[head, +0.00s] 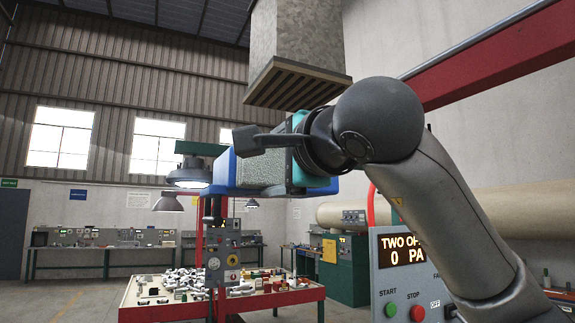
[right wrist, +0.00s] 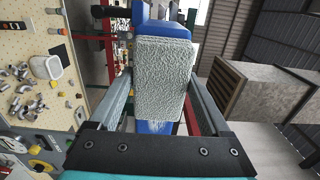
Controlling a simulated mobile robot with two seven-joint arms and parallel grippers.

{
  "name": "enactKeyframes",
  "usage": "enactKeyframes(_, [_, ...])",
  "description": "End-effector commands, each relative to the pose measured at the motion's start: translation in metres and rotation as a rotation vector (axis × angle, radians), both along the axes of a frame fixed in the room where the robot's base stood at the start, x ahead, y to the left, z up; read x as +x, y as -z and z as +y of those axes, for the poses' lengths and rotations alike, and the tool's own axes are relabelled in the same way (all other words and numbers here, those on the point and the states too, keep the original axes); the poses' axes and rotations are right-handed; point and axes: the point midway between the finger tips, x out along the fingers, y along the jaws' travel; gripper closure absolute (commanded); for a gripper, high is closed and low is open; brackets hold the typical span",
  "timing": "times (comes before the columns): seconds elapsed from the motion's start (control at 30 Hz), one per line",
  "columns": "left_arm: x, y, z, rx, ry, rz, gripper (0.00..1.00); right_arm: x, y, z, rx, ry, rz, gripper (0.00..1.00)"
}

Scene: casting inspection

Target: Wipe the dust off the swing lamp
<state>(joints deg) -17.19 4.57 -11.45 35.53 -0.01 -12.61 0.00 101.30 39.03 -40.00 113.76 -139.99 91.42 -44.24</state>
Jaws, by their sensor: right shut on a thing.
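My right gripper (head: 262,152) comes in from the right in the head view. It is shut on a pale grey-green, rough-textured wiping pad (head: 264,171), which also shows between the fingers in the right wrist view (right wrist: 163,75). The swing lamp has a blue arm (head: 222,174) and a grey lamp head (head: 188,176) at its left. The pad is in front of the blue arm and hides part of it; I cannot tell whether they touch. In the right wrist view the blue arm (right wrist: 152,127) shows beyond the pad, with a whitish patch. My left gripper is not in view.
A large grey duct hood (head: 300,60) hangs just above the gripper. A red-edged table (head: 170,311) with many metal castings stands below. A control panel (head: 405,270) with start and stop buttons is at the lower right. A red beam (head: 480,55) crosses the upper right.

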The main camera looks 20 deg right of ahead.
Motion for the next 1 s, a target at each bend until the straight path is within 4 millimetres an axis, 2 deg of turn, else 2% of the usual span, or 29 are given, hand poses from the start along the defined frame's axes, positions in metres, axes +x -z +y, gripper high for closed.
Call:
enactKeyframes(0.17, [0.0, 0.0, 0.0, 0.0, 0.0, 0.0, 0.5, 0.0, 0.001, 0.006, -0.002, -0.002, 0.002, 0.63])
enactKeyframes(0.6, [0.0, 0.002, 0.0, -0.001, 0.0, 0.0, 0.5, -0.004, 0.001, 0.039, -0.002, -0.001, 0.002, 0.63])
enactKeyframes(0.8, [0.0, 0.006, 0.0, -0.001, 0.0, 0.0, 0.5, -0.003, 0.002, 0.037, 0.0, 0.001, 0.003, 0.63])
enactKeyframes(1.0, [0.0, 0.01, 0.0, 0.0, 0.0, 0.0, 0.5, -0.002, 0.002, 0.02, 0.003, 0.005, 0.003, 0.63])
